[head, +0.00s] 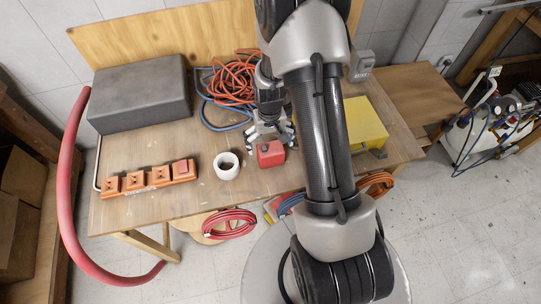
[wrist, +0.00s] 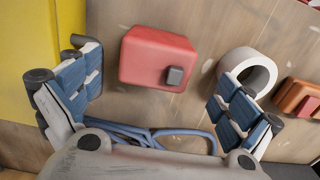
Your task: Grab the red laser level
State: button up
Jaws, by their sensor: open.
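The red laser level (head: 271,154) is a small red box with a dark square piece on it, sitting on the wooden table (head: 140,207). It also shows in the wrist view (wrist: 150,52), at upper middle, beyond my fingertips. My gripper (head: 268,138) is open and empty, just behind the laser level in the head view. In the wrist view my gripper (wrist: 160,95) has its two blue-padded fingers spread wide, one to each side of the laser level's span. I see no contact between fingers and laser level.
A white cup-like ring (head: 227,166) stands close left of the laser level. An orange tray (head: 150,179) lies further left. A grey case (head: 140,95), coiled orange and blue hoses (head: 232,78) and a yellow box (head: 362,122) stand around. Bare tabletop lies in front.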

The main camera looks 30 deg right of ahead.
aim_at(271, 148)
jog(key=f+b, duration=0.1)
jog(key=f, duration=0.5)
jog(key=shift+w+d+f+b, duration=0.1)
jog(key=shift+d+f+b, duration=0.1)
jog(key=shift+f+b, duration=0.15)
jog(key=shift+r, duration=0.1)
jog(key=shift+c, duration=0.5)
jog(key=c, duration=1.3)
jog(key=shift+r, duration=0.1)
